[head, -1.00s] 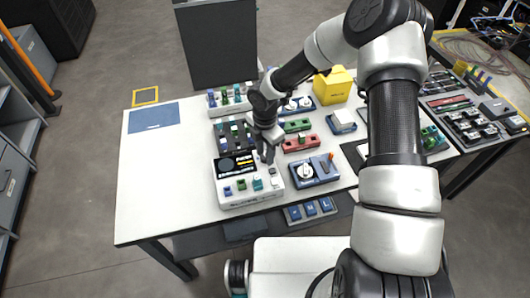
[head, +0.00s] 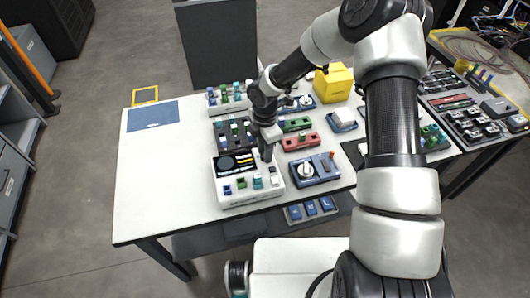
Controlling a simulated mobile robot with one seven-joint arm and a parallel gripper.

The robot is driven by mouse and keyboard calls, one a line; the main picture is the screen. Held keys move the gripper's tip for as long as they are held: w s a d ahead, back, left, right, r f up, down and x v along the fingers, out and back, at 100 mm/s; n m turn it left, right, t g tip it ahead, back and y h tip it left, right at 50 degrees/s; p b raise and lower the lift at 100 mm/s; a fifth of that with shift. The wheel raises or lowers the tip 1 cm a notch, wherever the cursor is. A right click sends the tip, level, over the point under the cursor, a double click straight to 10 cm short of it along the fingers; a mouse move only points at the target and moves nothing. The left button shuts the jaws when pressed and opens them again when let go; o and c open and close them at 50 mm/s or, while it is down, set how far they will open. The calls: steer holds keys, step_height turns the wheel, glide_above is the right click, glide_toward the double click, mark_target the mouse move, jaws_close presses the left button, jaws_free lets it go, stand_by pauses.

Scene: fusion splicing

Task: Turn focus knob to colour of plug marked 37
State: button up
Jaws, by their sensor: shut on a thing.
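The white splicer console (head: 248,197) stands near the front of the table. Its dark screen (head: 235,164) shows a round shape and yellow lines. My gripper (head: 267,157) points down at the console's upper right corner and is shut on a small part there, which the fingers mostly hide. I cannot tell for certain that this part is the focus knob. No number 37 is readable.
A blue box (head: 322,179) with a white dial (head: 305,170) stands just right of the console. A dark block of plugs (head: 230,133), a red block (head: 301,143) and a green block (head: 297,125) crowd behind. The table's left side is mostly clear.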

steer(key=m+b, duration=0.2)
steer(key=m, duration=0.2)
steer(key=shift+f+m, duration=0.1)
steer(key=shift+m, duration=0.2)
steer(key=shift+m+b, duration=1.45)
steer(key=shift+m, duration=1.05)
steer(key=o, duration=0.8)
steer(key=shift+c, duration=0.2)
step_height(320, 180, up, 18)
steer(key=p, duration=0.1)
steer(key=shift+f, duration=0.15)
